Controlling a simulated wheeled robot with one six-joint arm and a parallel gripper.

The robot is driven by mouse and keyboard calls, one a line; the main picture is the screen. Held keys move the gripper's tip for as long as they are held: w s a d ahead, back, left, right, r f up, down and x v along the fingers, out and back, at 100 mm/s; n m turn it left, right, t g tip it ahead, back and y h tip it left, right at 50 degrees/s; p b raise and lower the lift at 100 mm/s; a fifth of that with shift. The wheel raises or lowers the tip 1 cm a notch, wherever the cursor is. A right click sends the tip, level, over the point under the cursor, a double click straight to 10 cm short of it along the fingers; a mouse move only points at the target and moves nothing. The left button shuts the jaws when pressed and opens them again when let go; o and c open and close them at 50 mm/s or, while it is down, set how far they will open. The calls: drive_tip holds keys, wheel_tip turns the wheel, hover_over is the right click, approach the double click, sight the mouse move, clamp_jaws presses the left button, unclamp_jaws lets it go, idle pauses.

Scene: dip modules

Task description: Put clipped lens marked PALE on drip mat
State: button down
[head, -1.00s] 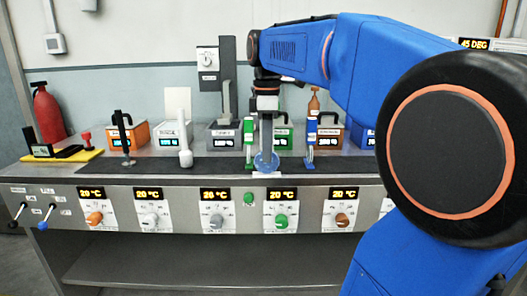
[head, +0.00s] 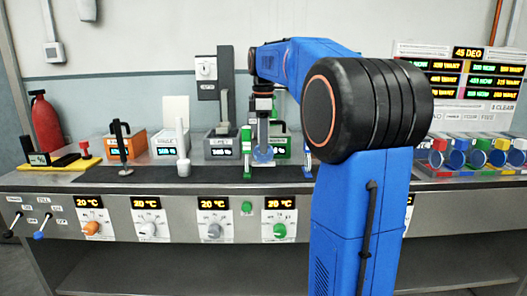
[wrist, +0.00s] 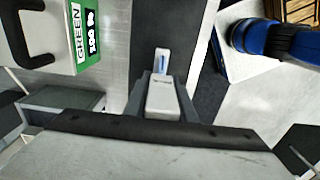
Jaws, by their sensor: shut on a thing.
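My gripper (head: 262,128) is above the bench, around its middle. In the wrist view the clip (wrist: 161,95), light grey with a blue-white tip, stands between the fingers. Its marking is too small to read. A long dark mat (head: 215,174) runs along the bench below the lens. A yellow mat (head: 78,165) lies at the far left with a black stand on it. I cannot tell which one is the drip mat.
A green clamp (head: 247,150) stands just left of the lens and a blue clamp (head: 307,152) to its right. Boxes with displays, including an orange one (head: 134,143), stand behind. A rack of lenses with coloured clips (head: 478,152) is at the right.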

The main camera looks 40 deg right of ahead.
sight(264, 163)
drive_tip(key=shift+f, duration=1.45)
drive_tip(key=shift+f, duration=0.1)
drive_tip(key=c, duration=1.5)
unclamp_jaws()
wheel_tip(264, 163, up, 12)
drive_tip(key=shift+r, duration=0.15)
